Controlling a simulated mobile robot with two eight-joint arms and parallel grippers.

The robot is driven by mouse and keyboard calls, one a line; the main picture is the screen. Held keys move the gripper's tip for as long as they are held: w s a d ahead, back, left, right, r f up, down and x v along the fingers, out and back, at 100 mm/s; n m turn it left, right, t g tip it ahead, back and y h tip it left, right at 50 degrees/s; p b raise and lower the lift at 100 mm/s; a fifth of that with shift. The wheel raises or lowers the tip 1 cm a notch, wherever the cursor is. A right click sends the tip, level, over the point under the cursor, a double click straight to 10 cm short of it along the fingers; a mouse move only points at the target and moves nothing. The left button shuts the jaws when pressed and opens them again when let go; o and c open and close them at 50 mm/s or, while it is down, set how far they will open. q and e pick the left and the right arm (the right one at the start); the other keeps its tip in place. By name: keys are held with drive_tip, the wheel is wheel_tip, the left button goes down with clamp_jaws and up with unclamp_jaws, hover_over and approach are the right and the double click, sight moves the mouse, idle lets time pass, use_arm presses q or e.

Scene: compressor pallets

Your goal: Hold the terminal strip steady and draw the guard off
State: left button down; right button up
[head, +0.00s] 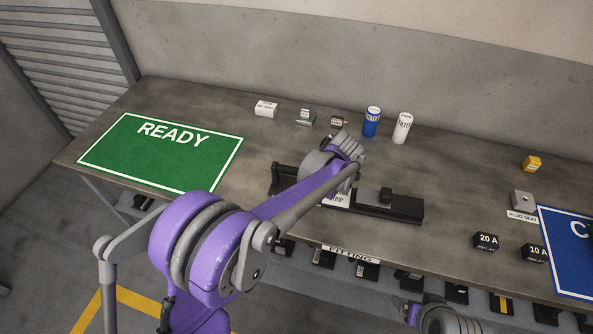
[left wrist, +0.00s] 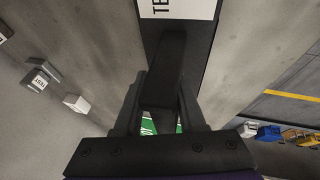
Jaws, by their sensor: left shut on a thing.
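The terminal strip (head: 412,214) is a long black bar near the bench's front edge, with a white label partly hidden by my left arm. A dark grey piece with a raised block (head: 386,196), which looks like the guard, sits on its right half. My left gripper (left wrist: 160,106) is shut on a black upright grip (left wrist: 161,65) at the strip's left end. In the left wrist view the fingers lie on both sides of it, and the strip's label (left wrist: 178,8) is just beyond. My right gripper is out of view; only part of that arm shows at bottom right.
A green READY mat (head: 195,168) lies left and a blue mat (head: 568,270) right. Small boxes and two cylinders, blue (head: 371,124) and white (head: 402,129), stand behind the strip. A plug seat (head: 523,202) and black blocks (head: 486,242) stand to the right.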

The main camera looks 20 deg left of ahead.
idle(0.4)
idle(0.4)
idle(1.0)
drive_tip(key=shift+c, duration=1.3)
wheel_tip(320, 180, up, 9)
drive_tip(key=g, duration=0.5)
hover_over(391, 193)
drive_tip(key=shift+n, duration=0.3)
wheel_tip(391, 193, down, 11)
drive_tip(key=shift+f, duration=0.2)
